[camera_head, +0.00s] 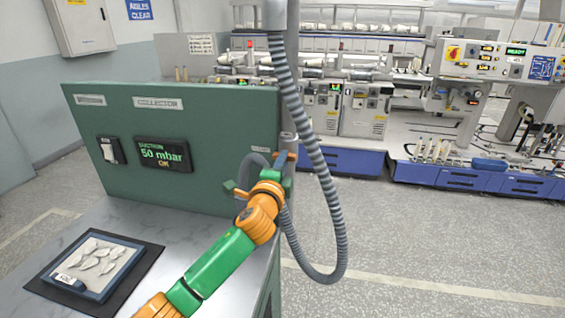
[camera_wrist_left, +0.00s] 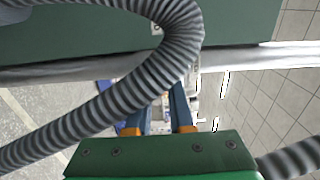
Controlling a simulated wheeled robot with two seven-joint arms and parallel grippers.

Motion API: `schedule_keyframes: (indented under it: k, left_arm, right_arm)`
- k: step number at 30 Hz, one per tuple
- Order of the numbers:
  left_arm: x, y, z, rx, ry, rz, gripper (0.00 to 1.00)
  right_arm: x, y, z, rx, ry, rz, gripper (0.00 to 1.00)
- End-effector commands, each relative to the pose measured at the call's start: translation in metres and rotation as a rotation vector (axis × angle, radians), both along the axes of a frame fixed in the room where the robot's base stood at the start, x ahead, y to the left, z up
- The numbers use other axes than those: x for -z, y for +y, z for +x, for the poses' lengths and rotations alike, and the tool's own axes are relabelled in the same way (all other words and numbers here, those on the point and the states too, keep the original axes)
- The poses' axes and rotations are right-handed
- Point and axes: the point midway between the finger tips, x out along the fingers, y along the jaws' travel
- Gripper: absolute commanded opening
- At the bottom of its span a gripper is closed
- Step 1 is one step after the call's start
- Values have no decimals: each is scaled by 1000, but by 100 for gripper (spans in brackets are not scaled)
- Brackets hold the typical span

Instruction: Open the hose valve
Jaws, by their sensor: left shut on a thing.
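The grey ribbed suction hose (camera_head: 318,160) hangs from a pipe (camera_head: 276,15) at the top and loops up to the right end of the green collector cabinet (camera_head: 200,190). My left gripper (camera_head: 283,162) is at that end of the cabinet, beside the hose. It is shut on a part at the hose end, which I take to be the hose valve; the gripper and hose hide most of it. In the left wrist view the hose (camera_wrist_left: 110,105) crosses in front of the blue fingers and covers their tips. The valve's handle position cannot be made out. My right gripper is not in view.
The cabinet's display (camera_head: 163,154) reads suction 50 mbar, OK. A blue-rimmed tray (camera_head: 118,279) with several pale pieces lies on a dark mat on the metal worktop (camera_head: 165,222). Winding machines (camera_head: 480,75) stand behind. The floor (camera_head: 430,235) at the right is clear.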

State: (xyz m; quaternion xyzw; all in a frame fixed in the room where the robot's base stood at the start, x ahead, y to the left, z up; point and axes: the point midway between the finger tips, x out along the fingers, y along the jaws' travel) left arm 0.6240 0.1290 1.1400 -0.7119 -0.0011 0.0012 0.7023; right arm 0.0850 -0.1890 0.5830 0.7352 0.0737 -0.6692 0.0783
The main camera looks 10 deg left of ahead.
Motion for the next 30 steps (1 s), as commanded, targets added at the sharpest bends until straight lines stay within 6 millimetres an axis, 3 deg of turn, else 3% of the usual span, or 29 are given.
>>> schedule_keyframes:
  k: [8, 30]
  left_arm:
    - [-1, 0, 0, -1, -4, -135, 0]
    - [-2, 0, 0, 2, -9, -826, 0]
  right_arm:
    - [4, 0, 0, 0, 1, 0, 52]
    - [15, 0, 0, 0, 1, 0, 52]
